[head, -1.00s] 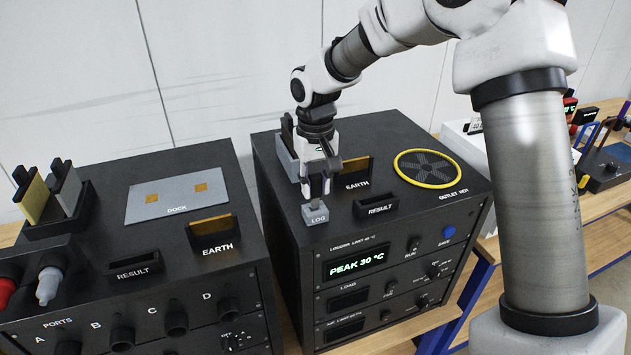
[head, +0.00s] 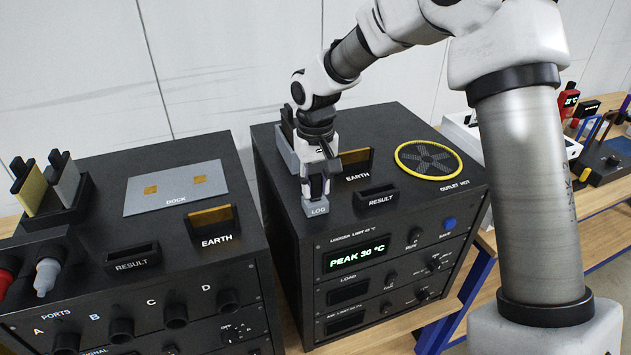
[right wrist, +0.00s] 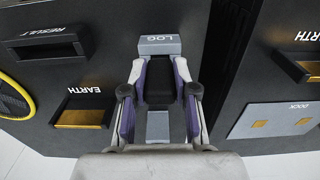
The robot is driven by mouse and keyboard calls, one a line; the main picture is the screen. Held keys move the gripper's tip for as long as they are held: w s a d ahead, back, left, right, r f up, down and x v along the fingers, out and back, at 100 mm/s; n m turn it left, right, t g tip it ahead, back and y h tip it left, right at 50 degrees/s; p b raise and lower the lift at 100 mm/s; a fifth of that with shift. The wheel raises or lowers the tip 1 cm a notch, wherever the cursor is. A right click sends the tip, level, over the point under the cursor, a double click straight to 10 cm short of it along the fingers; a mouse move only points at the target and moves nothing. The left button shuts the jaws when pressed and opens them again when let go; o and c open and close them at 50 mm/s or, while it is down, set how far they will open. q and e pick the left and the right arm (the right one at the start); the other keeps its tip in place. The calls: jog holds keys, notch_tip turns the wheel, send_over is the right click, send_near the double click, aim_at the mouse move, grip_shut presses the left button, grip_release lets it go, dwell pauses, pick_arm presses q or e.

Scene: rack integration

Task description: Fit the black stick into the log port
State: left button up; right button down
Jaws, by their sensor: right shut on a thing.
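The black stick (right wrist: 160,85) is between the purple-lined fingers of my right gripper (right wrist: 160,72) in the right wrist view. In the head view the right gripper (head: 317,190) points down directly over the log port, and its fingers hide the stick. The log port is a small grey block (head: 317,208) marked LOG on top of the right-hand black unit. It also shows in the right wrist view (right wrist: 146,46), at the far end of the stick. How far the stick is inside the port is hidden. My left gripper is not in view.
Beside the port, the right-hand unit (head: 400,130) carries an EARTH slot (head: 357,162), a RESULT slot (head: 376,198) and a yellow-ringed outlet (head: 428,158). A grey holder (head: 288,150) stands behind my gripper. A narrow gap separates the left-hand unit (head: 100,165).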

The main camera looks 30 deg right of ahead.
jog(key=shift+f, duration=0.15)
jog(key=c, duration=0.8)
grip_release()
notch_tip(320, 180, up, 12)
jog(key=shift+s+a+r, duration=0.1)
jog(key=shift+s, duration=0.05)
